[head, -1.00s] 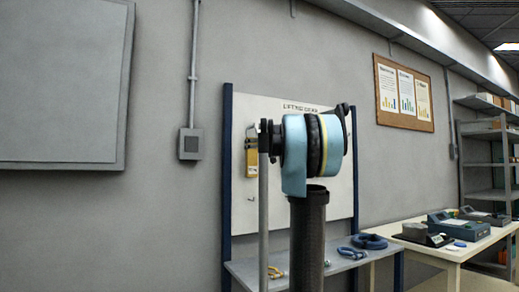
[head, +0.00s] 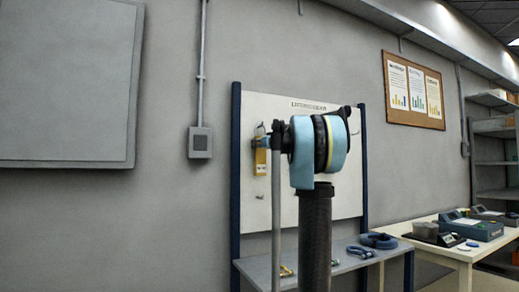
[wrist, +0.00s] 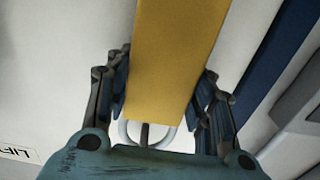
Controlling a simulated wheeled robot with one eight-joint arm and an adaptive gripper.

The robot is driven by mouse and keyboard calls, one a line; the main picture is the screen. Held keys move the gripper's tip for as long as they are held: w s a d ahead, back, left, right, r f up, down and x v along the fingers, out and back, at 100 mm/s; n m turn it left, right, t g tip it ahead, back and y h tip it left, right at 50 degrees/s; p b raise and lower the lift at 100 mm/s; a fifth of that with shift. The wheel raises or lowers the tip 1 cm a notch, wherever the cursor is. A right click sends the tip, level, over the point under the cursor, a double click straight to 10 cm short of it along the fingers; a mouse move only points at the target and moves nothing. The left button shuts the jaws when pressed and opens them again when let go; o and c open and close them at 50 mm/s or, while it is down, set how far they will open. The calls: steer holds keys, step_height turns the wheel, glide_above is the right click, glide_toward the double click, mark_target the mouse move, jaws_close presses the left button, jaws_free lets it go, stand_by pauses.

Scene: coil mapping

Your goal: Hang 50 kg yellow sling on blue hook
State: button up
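The yellow sling (head: 260,162) hangs flat against the white board in the head view, at the end of my arm. In the wrist view the yellow sling (wrist: 175,55) runs down between the two fingers of my gripper (wrist: 163,88). The blue-grey finger pads lie close along both its edges; whether they press on it is unclear. A pale metal loop (wrist: 124,132) shows just below the sling's end. In the head view my gripper (head: 261,141) is small and at the sling's top. I cannot make out a blue hook; any weight marking is unreadable.
The white board (head: 340,190) stands in a dark blue frame (head: 235,170) above a grey shelf (head: 255,270). Blue rings (head: 378,240) and a shackle (head: 360,252) lie on that shelf. A table (head: 455,253) with devices stands to the right.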

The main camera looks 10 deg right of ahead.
steer(key=shift+c, duration=0.9)
steer(key=shift+s+r, duration=0.1)
steer(key=shift+r, duration=0.1)
steer(key=shift+s+d+r, duration=0.1)
steer(key=shift+s+r, duration=0.2)
steer(key=shift+r, duration=0.3)
steer(key=shift+s+d+r, duration=0.1)
steer(key=shift+s+r, duration=0.15)
steer(key=shift+r, duration=0.3)
steer(key=shift+s, duration=0.15)
steer(key=shift+v, duration=1.55)
steer(key=shift+s, duration=0.15)
steer(key=shift+s+d, duration=0.2)
steer(key=shift+s, duration=0.2)
